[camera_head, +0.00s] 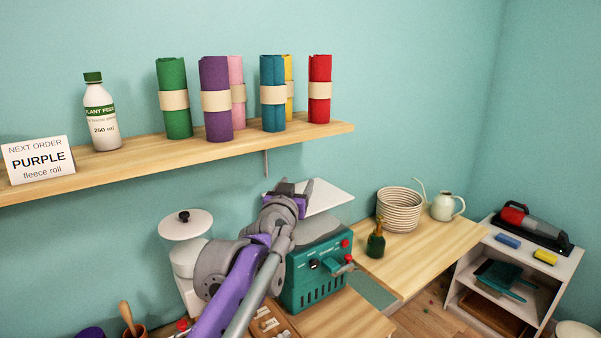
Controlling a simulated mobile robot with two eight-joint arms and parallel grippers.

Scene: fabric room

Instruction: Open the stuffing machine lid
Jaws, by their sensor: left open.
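A teal machine (312,287) with a grey top, red buttons and a lever on its front stands on the wooden table. A flat white panel (328,195) shows at its back; I cannot tell how it joins the machine. To the left stands a white, round-topped container (184,222) with a black knob. I cannot tell for sure which of these is the stuffing machine lid. My left gripper (294,187) is open in front of the white panel; contact is unclear. My left arm hides part of the teal machine and container. My right gripper is out of view.
A wall shelf (230,144) above holds fabric rolls, a bottle and an order card. A side table (440,247) at right carries a coiled basket (399,210), a watering can and a small green bottle. A white shelf unit (520,262) stands at far right.

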